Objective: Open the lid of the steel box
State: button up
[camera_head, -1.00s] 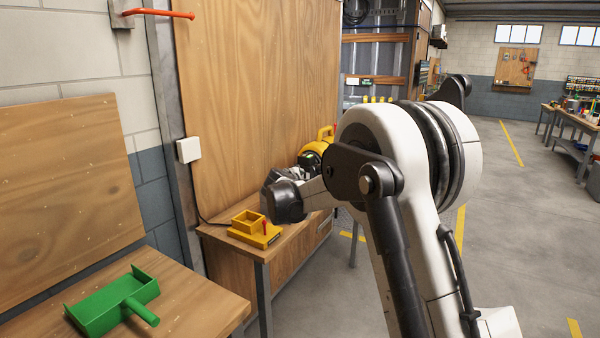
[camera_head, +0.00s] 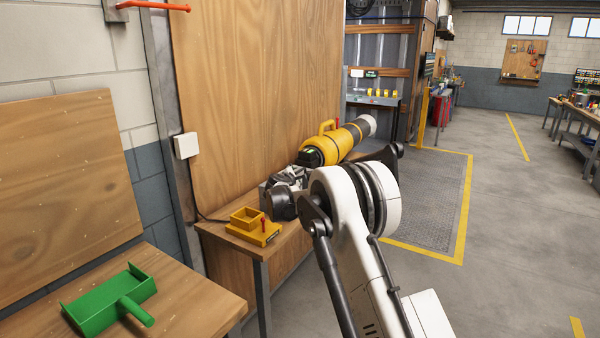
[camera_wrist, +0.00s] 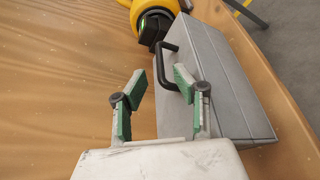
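The steel box (camera_wrist: 225,75) is a grey case with its lid shut, on the wooden surface in the wrist view. Its black handle (camera_wrist: 160,66) sticks out from the side facing my gripper. My gripper (camera_wrist: 160,76) has green-padded fingers standing apart, with nothing held. In the picture the handle's bar lies between the two fingertips, close to the right one; I cannot tell whether they touch. In the head view my arm hides the box, and the fingers cannot be made out.
A yellow cylindrical device (camera_head: 335,147) lies beyond my wrist; part of it shows near the box in the wrist view (camera_wrist: 155,18). A yellow holder (camera_head: 250,222) sits on the bench, left of my wrist. A green tray (camera_head: 110,300) is at the lower left. Open floor lies to the right.

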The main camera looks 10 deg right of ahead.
jog(key=shift+x, duration=3.35)
grip_shut()
